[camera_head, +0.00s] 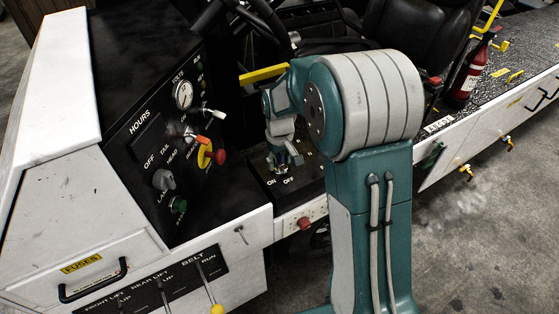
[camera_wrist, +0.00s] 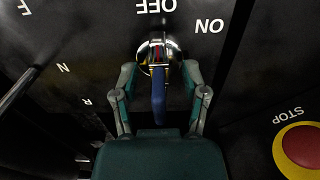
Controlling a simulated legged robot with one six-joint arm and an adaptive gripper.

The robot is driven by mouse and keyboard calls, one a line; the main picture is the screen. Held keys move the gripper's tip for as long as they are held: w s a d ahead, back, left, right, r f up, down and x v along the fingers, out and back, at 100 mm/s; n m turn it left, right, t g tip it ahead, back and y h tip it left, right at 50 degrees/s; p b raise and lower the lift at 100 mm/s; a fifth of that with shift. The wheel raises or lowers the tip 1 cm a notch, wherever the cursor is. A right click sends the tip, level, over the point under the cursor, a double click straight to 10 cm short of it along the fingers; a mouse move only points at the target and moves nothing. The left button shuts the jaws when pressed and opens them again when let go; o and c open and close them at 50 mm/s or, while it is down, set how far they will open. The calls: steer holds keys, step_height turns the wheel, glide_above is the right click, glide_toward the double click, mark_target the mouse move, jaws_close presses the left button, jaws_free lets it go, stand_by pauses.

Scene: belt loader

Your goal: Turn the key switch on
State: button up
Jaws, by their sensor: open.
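The key switch (camera_wrist: 158,47) is a round chrome lock on a black panel. The "OFF" label is just above it in the wrist view and "ON" is to its upper right; both read upside down. A key with a blue head (camera_wrist: 158,97) sits in the lock, its head pointing down in the picture. My gripper (camera_wrist: 158,72) is open, with one finger on each side of the lock and key. I cannot tell whether either finger touches the key. In the head view my gripper (camera_head: 284,161) is over the panel with "ON" and "OFF" labels, mostly hiding the switch.
A red stop button on a yellow ring (camera_wrist: 301,146) is at the right in the wrist view. The dashboard (camera_head: 150,150) with a gauge, knobs and levers is left of my arm. The steering wheel (camera_head: 259,25) and seat (camera_head: 425,35) are behind it.

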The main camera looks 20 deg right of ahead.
steer(key=shift+f, duration=0.1)
jaws_close()
steer(key=shift+m, duration=3.1)
steer(key=shift+s+m, duration=0.1)
steer(key=shift+m, duration=2.9)
jaws_free()
